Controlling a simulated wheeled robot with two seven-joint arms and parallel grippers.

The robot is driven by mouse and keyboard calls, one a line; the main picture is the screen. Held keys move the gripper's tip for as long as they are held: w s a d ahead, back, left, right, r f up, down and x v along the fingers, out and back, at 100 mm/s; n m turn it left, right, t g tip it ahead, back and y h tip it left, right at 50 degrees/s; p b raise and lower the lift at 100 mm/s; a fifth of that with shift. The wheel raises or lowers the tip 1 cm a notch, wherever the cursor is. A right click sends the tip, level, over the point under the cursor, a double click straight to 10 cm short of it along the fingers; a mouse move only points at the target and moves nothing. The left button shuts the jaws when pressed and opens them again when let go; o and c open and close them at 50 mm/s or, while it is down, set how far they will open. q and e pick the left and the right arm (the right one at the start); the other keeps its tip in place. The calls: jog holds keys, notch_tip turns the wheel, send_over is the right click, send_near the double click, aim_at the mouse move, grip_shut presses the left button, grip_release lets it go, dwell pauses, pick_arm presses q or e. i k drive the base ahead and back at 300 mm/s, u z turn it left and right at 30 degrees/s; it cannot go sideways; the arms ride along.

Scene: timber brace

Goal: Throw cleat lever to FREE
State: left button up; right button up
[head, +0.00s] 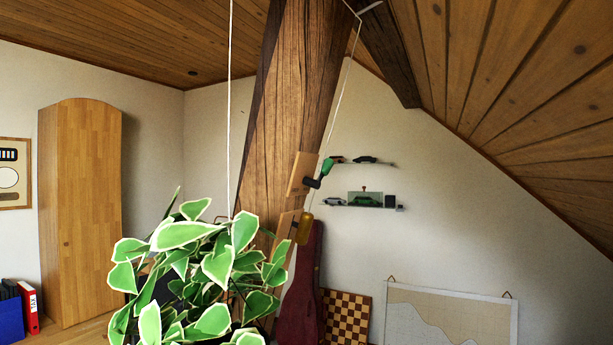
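A small dark cleat (312,183) sits on a light wooden plate (299,172) on the right side of the big timber brace (290,100). A lever with a green grip (327,167) points up and right from it. A thin white cord (341,95) runs from the top of the brace down towards the cleat. Below, a second wooden plate (285,224) carries a yellow-brown handle or knob (304,228), pointing roughly downward. No FREE marking is readable. Neither of my grippers is in view.
A leafy plant (205,260) hangs in front of the lower brace, below a white vertical cord (230,100). A dark red instrument case (302,290) and a chessboard (346,318) stand behind. Wall shelves (362,207) hold model cars. A wardrobe (80,210) stands left.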

aim_at(328, 163)
jog(key=u, duration=1.25)
jog(key=i, duration=1.2)
jog(key=z, duration=1.55)
jog(key=i, duration=0.5)
jog(key=z, duration=0.05)
